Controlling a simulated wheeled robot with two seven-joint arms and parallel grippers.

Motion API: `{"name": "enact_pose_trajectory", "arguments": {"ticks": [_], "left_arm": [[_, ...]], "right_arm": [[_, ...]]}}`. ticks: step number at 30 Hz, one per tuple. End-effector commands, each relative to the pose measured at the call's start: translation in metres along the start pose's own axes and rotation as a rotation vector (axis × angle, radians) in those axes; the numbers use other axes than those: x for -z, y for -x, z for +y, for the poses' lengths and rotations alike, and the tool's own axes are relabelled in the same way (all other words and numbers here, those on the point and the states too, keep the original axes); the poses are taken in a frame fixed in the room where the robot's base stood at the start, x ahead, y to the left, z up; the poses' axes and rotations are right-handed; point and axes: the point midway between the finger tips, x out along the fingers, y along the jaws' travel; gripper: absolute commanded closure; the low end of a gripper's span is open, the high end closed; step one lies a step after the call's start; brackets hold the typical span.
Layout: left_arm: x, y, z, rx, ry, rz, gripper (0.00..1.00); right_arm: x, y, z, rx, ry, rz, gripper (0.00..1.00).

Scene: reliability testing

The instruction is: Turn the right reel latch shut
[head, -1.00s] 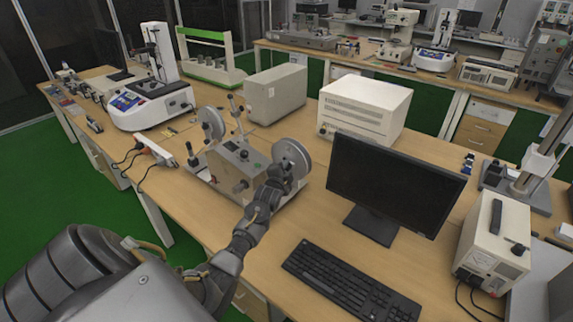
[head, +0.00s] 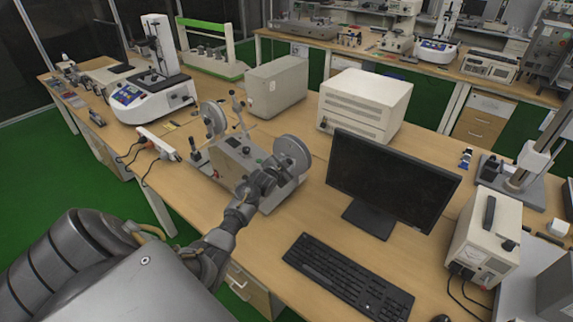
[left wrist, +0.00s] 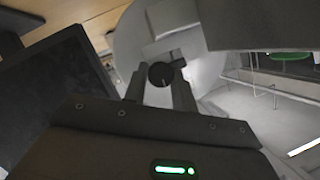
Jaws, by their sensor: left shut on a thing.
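The reel machine (head: 237,161) stands on the wooden bench near the middle of the head view. Its right reel (head: 293,153) is a grey disc at its right side, and its left reel (head: 214,118) stands behind it to the left. My left gripper (head: 272,181) is at the front of the right reel and hides the reel's centre in the head view. In the left wrist view its two fingers (left wrist: 161,80) are shut on a small dark round part, the right reel latch (left wrist: 160,73). The latch's exact angle is hard to tell. My right gripper is not in view.
A black monitor (head: 392,178) stands close to the right of the reel, with a keyboard (head: 345,277) in front of it. A beige box (head: 275,86) and a white instrument (head: 365,104) stand behind. Bare bench top lies between reel and keyboard.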

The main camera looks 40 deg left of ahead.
Motion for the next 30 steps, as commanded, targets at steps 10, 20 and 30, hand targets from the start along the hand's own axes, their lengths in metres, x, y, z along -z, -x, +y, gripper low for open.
{"name": "enact_pose_trajectory", "arguments": {"ticks": [10, 20, 30], "left_arm": [[-0.001, 0.000, 0.001, -0.003, 0.005, -0.001, 0.96], [0.000, 0.000, 0.000, -0.002, 0.004, 0.000, 0.64], [-0.002, 0.025, 0.001, -0.002, 0.001, 0.000, 0.64]], "right_arm": [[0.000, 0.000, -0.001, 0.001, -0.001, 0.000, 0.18], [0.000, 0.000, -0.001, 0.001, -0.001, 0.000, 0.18], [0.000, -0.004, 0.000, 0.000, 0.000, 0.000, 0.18]]}}
